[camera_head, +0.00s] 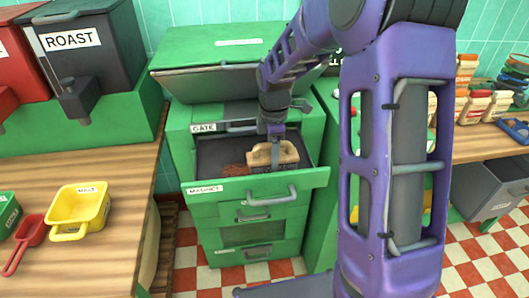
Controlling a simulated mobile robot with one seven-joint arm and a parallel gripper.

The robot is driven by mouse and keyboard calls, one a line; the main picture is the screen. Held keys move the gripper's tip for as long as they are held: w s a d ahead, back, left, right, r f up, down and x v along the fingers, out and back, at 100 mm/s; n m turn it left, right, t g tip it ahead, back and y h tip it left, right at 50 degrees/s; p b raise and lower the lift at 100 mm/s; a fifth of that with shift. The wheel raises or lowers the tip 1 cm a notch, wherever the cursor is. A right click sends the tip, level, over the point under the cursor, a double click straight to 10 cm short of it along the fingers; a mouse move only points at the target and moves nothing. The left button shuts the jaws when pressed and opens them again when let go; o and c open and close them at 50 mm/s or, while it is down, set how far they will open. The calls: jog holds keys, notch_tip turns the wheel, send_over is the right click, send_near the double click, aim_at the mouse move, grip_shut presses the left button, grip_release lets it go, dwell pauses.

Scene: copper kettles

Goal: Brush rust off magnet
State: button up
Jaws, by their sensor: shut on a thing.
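My gripper (274,133) reaches down over the open drawer labelled MAGNET (303,184) of a green cabinet. It is shut on a tan wooden brush (268,155) with dark bristles. The brush is upright in the drawer with its bristles facing down. A patch of reddish-brown rust (235,170) lies on the dark plate (212,158) inside the drawer, left of the brush. I cannot tell whether the bristles touch the plate. The plate's right part is hidden behind the brush and my arm.
More closed drawers (252,232) lie below the open one. A right-hand counter (478,147) holds several containers. My arm blocks much of the right side.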

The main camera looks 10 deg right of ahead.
aim_at(287, 147)
jog(key=shift+s+d+f+p, duration=0.15)
jog(key=shift+d+p, duration=0.3)
jog(key=shift+d, duration=1.4)
jog(key=shift+d+p, duration=0.65)
jog(key=shift+d, duration=1.15)
grip_shut()
jog(key=shift+d+r, duration=0.1)
jog(key=shift+r, duration=0.15)
jog(key=shift+w+a+p, duration=0.15)
jog(key=shift+a, duration=3.5)
jog(key=shift+w+a+p, duration=0.15)
jog(key=shift+a, duration=3.5)
jog(key=shift+a+f, duration=0.2)
jog(key=shift+a, duration=3.3)
jog(key=shift+w+r, duration=0.1)
jog(key=shift+r, duration=0.1)
jog(key=shift+w+d, duration=0.1)
